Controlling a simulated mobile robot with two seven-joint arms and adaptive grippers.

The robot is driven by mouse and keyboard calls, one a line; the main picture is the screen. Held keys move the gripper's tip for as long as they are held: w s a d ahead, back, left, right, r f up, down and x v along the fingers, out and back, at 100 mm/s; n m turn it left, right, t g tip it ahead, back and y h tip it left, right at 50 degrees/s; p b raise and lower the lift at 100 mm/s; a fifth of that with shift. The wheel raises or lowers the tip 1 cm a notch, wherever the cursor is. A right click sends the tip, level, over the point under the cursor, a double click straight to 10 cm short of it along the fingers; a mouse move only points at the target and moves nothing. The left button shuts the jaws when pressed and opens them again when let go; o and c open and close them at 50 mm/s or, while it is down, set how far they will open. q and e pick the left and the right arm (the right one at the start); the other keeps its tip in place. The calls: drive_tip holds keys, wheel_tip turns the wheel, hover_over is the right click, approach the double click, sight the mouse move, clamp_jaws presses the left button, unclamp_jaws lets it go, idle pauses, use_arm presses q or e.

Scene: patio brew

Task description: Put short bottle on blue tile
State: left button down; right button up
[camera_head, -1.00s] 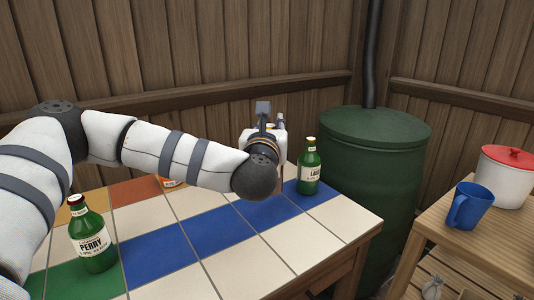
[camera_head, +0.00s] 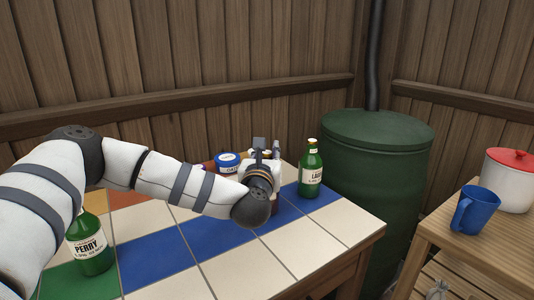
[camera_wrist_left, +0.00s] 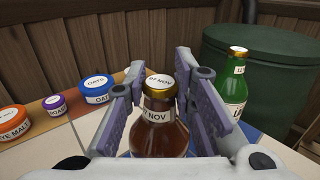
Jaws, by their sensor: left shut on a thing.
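My left gripper (camera_wrist_left: 158,100) is shut on a brown bottle (camera_wrist_left: 160,138) with a gold cap and a "07 NOV" label, upright between the fingers in the left wrist view. In the head view, my left gripper (camera_head: 264,155) is over the far part of the tiled table, and my wrist hides most of the bottle. The row of blue tiles (camera_head: 219,236) runs diagonally across the table. The held bottle appears close to this row's far part; I cannot tell if its base touches a tile. My right gripper is not in view.
A green lager bottle (camera_head: 311,172) stands at the row's far end, right of my gripper. A green perry bottle (camera_head: 90,250) stands near left, partly behind my arm. A blue-lidded oats jar (camera_head: 228,160) and other jars stand behind. White tiles at the front right are clear.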

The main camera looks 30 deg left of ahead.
use_arm(q)
drive_tip(key=c, duration=1.3)
unclamp_jaws()
drive_tip(key=shift+c, duration=0.2)
drive_tip(key=shift+s+d+r, duration=0.1)
drive_tip(key=shift+r, duration=0.05)
drive_tip(key=v, duration=1.2)
